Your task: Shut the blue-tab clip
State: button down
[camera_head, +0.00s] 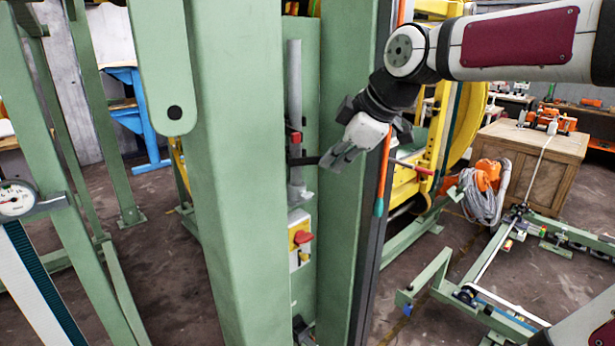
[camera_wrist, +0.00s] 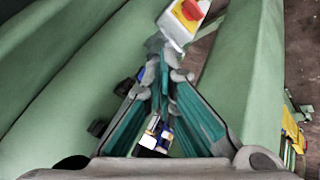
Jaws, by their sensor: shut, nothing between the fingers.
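My gripper (camera_head: 338,158) is shut and empty, beside the grey vertical pipe (camera_head: 294,90) in the channel between green posts. A dark bar (camera_head: 303,161) lies between its fingertips and the pipe; I cannot tell whether they touch. In the wrist view my gripper's fingertips (camera_wrist: 166,66) are together. The blue-tab clip is not clear in either view. A small blue and white patch (camera_wrist: 155,137) shows low between the finger links in the wrist view; I cannot tell whether it is the clip. A red part (camera_head: 295,137) sits on the pipe above the dark bar.
A yellow and white box with a red knob (camera_head: 301,238) is mounted below my gripper; it also shows in the wrist view (camera_wrist: 186,17). Green posts (camera_head: 235,170) close in on the left and right. A wooden crate (camera_head: 530,155) stands far right.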

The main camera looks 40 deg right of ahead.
jog(key=shift+w+d+n+y+b, duration=0.5)
jog(key=shift+w+d+b, duration=0.3)
jog(key=shift+b, duration=0.4)
jog(key=shift+w+d+n+y+b, duration=0.3)
jog(key=shift+w+d+n+b, duration=0.3)
jog(key=shift+d+b, duration=0.45)
jog(key=shift+a, duration=0.15)
jog(key=shift+a, duration=0.1)
jog(key=a+v, duration=0.1)
jog(key=v, duration=1)
jog(key=shift+r+b, duration=0.4)
jog(key=shift+r, duration=0.05)
jog(key=shift+s+a, duration=0.1)
jog(key=shift+a, duration=0.1)
